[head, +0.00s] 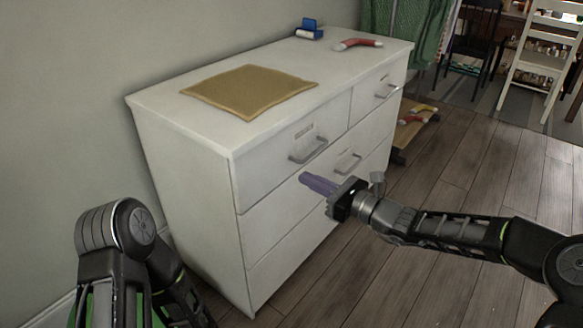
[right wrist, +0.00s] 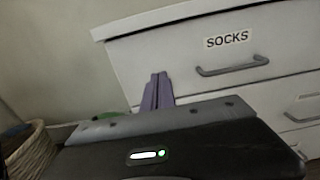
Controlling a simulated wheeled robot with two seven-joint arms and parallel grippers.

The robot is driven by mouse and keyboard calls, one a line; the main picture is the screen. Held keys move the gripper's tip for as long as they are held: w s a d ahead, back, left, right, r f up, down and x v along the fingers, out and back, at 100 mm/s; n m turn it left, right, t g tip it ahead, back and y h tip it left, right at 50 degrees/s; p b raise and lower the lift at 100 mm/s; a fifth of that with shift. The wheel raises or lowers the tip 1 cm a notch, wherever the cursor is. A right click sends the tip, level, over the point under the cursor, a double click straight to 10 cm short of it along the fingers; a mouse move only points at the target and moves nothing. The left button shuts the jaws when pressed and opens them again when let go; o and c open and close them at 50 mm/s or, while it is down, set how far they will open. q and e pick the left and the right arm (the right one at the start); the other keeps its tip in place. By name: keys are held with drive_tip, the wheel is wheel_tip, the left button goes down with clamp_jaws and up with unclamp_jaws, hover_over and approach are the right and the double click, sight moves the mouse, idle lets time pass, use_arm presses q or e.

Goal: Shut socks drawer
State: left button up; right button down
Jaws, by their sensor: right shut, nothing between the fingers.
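The socks drawer (head: 280,155) is the top left drawer of a white dresser. It looks flush with the front around it, with no open gap that I can make out. In the right wrist view its front (right wrist: 150,58) carries a "SOCKS" label (right wrist: 228,39) and a metal handle (right wrist: 232,66). My right gripper (head: 305,178) has purple fingers pressed together and empty, in front of the dresser just below this drawer's handle. Its fingers (right wrist: 157,76) show left of the handle in the right wrist view; whether they touch the front I cannot tell. My left arm is at the lower left, its gripper out of view.
A tan cloth (head: 248,91), a red-and-white curved object (head: 358,44) and a blue item (head: 309,30) lie on the dresser top. Other drawers (head: 379,92) look shut. A wicker basket (right wrist: 30,150) shows at the wrist view's lower left.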

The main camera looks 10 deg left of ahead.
drive_tip(key=v, duration=0.3)
drive_tip(key=shift+s+d, duration=0.15)
drive_tip(key=shift+d, duration=0.05)
